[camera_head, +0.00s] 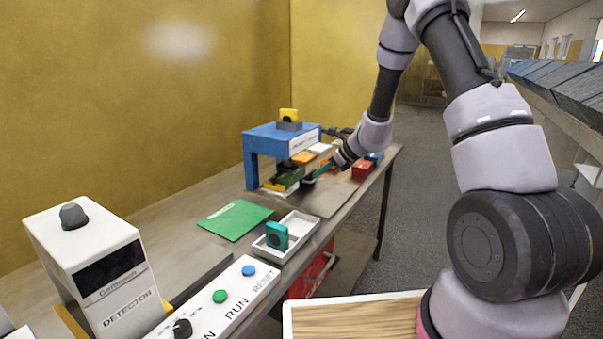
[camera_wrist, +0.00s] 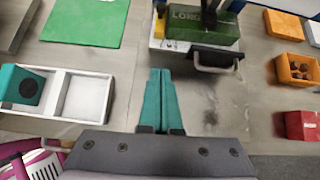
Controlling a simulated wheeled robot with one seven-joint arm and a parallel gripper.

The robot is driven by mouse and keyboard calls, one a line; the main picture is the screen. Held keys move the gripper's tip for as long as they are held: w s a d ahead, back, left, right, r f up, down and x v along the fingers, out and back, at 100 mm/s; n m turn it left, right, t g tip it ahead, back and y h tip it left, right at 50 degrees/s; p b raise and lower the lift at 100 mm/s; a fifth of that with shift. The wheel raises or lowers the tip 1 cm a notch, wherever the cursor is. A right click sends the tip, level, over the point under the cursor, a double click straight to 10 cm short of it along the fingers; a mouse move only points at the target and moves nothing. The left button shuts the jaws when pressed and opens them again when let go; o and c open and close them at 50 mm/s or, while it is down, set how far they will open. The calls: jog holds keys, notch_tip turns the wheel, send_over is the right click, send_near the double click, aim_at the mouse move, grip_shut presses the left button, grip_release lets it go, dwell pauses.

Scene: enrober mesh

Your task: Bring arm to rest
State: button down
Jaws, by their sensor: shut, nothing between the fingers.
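My gripper (camera_wrist: 160,76) shows in the wrist view with its two teal fingers together and nothing between them. It points down over the grey table, just in front of a green block (camera_wrist: 200,30) with lettering and a dark handle (camera_wrist: 216,58). I cannot tell its height above the table. In the head view my arm reaches forward over the table's right side, its wrist (camera_head: 362,142) beside the blue stand (camera_head: 268,137). The fingers are hard to make out there.
A white two-part tray (camera_head: 300,228) holds a teal block (camera_head: 277,236) in its left part. A green mat (camera_head: 235,220), detector box (camera_head: 95,265) and button panel (camera_head: 225,300) are nearer me. A red box (camera_head: 362,170) stands right of the stand. The aisle floor (camera_head: 420,210) looks clear.

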jog(key=s+d+r+n, duration=0.1)
jog(key=s+r+n, duration=0.5)
jog(key=r, duration=0.5)
jog(key=s+d+r+n, duration=0.1)
jog(key=s+r+n, duration=0.3)
jog(key=s+r, duration=0.5)
jog(key=s+d+r+n+t+h, duration=0.1)
jog(key=s+d+r+n+h, duration=0.2)
jog(key=s, duration=0.7)
jog(key=s+d+r+n+h, duration=0.2)
jog(key=s+d+r+n, duration=0.5)
jog(key=s, duration=0.3)
jog(key=shift+r+t+h, duration=0.4)
